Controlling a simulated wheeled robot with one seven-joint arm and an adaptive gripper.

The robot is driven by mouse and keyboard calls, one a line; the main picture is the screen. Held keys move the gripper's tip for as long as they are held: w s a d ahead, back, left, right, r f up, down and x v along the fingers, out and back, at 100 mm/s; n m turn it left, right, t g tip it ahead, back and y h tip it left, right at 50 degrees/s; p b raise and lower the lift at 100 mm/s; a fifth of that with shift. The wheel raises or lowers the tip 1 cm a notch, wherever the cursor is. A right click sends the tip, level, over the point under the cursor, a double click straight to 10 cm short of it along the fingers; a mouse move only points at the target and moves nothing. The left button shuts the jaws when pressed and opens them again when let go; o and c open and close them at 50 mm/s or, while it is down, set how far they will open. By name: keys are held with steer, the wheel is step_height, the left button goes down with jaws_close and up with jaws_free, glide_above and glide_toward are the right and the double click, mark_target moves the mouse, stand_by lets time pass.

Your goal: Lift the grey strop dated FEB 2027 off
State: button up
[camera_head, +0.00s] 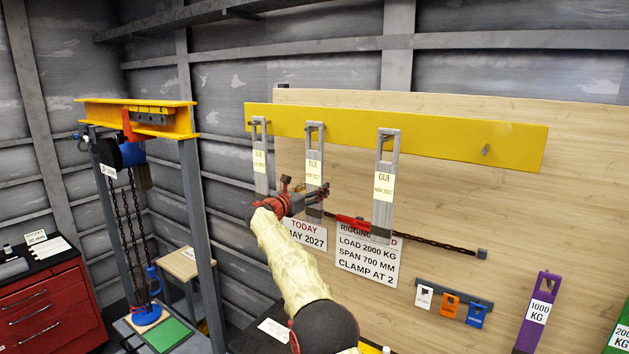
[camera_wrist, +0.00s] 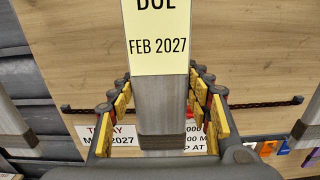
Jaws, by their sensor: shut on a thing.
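The grey strop dated FEB 2027 (camera_head: 314,142) is the middle one of three grey strops on the yellow rail (camera_head: 450,140). Its top loop is at the rail, and it hangs upright. In the wrist view its yellow tag reads DUE FEB 2027 (camera_wrist: 157,45), and its grey strap (camera_wrist: 160,100) runs down between my fingers. My gripper (camera_head: 319,193) is shut on this strop below the tag; it also shows in the wrist view (camera_wrist: 163,105), with yellow pads on both sides of the strap. Whether the loop still rests on its peg is unclear.
Grey strops hang to the left (camera_head: 259,140) and right (camera_head: 385,150); the right one's tag reads NOV 2027. A bare peg (camera_head: 485,150) is at the rail's right. A dark chain (camera_head: 430,240) and signs (camera_head: 367,255) sit below. A yellow-topped hoist frame (camera_head: 150,120) stands left.

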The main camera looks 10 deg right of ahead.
steer(key=shift+c, duration=1.2)
steer(key=shift+r, duration=0.25)
steer(key=shift+r, duration=1.75)
steer(key=shift+s+a+f+b, duration=0.25)
steer(key=shift+a+b, duration=0.1)
steer(key=shift+b, duration=0.1)
steer(key=b+v, duration=0.6)
steer(key=v, duration=1.1)
steer(key=shift+r, duration=0.2)
steer(key=p, duration=0.7)
glide_toward(313, 179)
steer(key=shift+w+d+f, duration=0.4)
steer(key=shift+w+d, duration=0.35)
steer(key=shift+w+d+f, duration=0.4)
steer(key=shift+w+d, duration=0.4)
steer(key=shift+f+x, duration=0.15)
steer(key=shift+x, duration=0.85)
steer(key=shift+f+x, duration=0.15)
steer(key=shift+x, duration=0.85)
steer(key=shift+f+x, duration=0.2)
steer(key=shift+x, duration=0.8)
steer(key=shift+s+a, duration=0.1)
